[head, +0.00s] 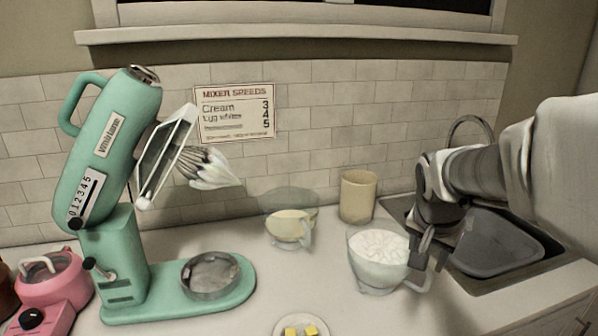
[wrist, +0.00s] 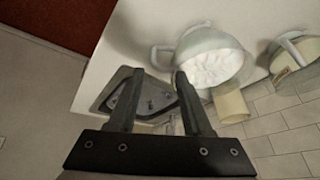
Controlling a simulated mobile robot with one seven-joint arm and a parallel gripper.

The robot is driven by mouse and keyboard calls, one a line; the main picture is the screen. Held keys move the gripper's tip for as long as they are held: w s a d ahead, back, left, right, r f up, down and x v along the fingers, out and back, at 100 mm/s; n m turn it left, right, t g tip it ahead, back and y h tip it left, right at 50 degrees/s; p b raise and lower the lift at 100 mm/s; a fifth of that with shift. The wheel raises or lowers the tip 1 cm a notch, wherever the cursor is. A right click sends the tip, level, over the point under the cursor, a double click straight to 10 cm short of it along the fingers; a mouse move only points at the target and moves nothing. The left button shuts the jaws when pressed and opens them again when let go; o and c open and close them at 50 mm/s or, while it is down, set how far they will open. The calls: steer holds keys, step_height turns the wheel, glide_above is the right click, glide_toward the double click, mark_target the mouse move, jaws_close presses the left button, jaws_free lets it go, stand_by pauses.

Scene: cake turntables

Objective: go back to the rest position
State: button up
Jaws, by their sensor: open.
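My gripper (head: 432,248) is at the right of the counter, beside a clear bowl (head: 372,278) filled with white stuff. In the wrist view my gripper (wrist: 155,76) has its two fingers apart with nothing clamped between them. The bowl's handle (wrist: 160,57) shows just beyond the fingertips. I cannot tell whether a finger touches it. The bowl (wrist: 215,40) stands upright on the counter.
A mint stand mixer (head: 120,150) with its head tilted up and whisk stands at left. A second bowl (head: 288,228) and a beige cup (head: 357,195) stand behind. A sink (head: 398,208) lies under my arm. A plate with yellow pieces (head: 290,324) is at the front.

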steer(key=s+a+r+n+t+y+p, duration=0.1)
steer(key=s+a+r+n, duration=0.3)
steer(key=s+a+n, duration=0.5)
steer(key=shift+s+a+r+t+y+p, duration=0.25)
steer(key=shift+s+a+y+p, duration=0.55)
steer(key=shift+s+a, duration=1.85)
steer(key=shift+s+d, duration=0.5)
